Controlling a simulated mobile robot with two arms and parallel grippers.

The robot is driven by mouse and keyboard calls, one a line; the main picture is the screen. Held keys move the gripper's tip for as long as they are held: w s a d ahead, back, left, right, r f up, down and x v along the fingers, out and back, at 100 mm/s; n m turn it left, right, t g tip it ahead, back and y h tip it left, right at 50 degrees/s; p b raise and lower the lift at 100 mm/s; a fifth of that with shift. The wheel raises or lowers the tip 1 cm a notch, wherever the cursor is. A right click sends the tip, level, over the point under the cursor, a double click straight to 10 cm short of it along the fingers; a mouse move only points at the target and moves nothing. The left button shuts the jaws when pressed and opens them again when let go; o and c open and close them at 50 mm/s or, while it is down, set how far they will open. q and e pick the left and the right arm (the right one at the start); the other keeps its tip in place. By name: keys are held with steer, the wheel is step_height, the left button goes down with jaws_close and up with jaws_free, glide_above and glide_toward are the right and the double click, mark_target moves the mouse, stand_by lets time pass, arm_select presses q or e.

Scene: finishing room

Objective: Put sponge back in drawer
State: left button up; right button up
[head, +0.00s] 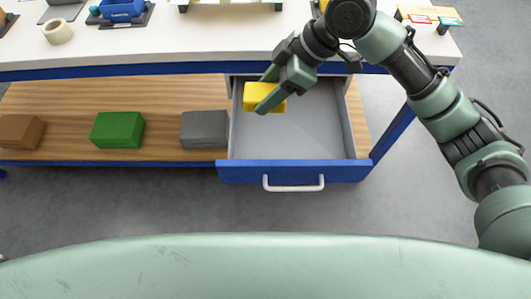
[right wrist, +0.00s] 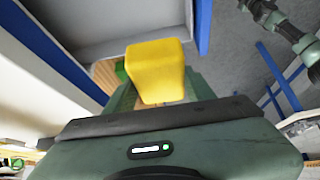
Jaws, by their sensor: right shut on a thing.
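The yellow sponge (head: 252,94) is held by my right gripper (head: 267,92) over the left part of the open drawer (head: 328,125). In the right wrist view the sponge (right wrist: 157,70) sits between the fingers of my right gripper (right wrist: 160,92). The drawer is blue-fronted with a white handle and a grey inside, and it is pulled out below the worktop. Nothing else shows inside it. I cannot tell how far the sponge is above the drawer floor. My left gripper is not in view.
On the wooden shelf left of the drawer lie a grey block (head: 204,129), a green block (head: 118,130) and a brown block (head: 20,131). The floor in front is clear.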

steer(key=shift+a, duration=0.15)
steer(key=shift+n, duration=0.3)
step_height(320, 180, down, 20)
steer(key=shift+r+b, duration=0.2)
steer(key=shift+b, duration=0.15)
steer(key=o, duration=1.2)
steer(key=v, duration=1.2)
steer(key=shift+w, duration=0.15)
